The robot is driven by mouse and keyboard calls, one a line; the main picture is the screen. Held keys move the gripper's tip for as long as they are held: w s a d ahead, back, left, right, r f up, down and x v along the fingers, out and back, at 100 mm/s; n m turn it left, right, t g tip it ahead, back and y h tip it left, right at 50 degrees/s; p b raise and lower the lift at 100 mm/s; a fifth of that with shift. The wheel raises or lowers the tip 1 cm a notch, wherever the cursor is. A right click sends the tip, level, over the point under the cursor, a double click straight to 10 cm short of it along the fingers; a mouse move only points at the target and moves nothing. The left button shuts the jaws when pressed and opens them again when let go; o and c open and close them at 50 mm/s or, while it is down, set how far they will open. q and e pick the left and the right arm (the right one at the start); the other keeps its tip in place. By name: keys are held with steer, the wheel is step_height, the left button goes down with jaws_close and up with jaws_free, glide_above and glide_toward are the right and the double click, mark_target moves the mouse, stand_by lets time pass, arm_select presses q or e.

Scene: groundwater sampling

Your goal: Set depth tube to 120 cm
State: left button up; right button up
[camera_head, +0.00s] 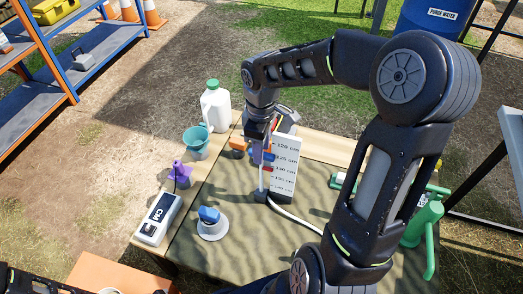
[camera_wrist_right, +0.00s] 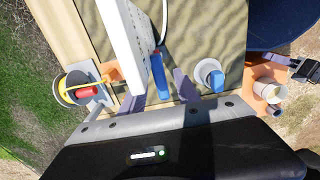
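The depth tube stands beside a white scale board (camera_head: 286,160) marked in cm, with 120 cm near the top; it also shows in the wrist view (camera_wrist_right: 126,35). Contact is unclear. Part of my left arm shows at the bottom-left corner; its fingers are unclear.
A grey base with a blue knob (camera_head: 210,222), a CM meter (camera_head: 157,219), a purple holder (camera_head: 180,172), a teal funnel (camera_head: 196,138) and a white jug (camera_head: 215,106) stand left of the board. A green watering can (camera_head: 424,222) is at right. My right arm covers the table's middle right.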

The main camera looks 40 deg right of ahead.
steer(key=shift+f, duration=0.25)
jaws_close()
steer(key=shift+r, duration=0.1)
stand_by(1.2)
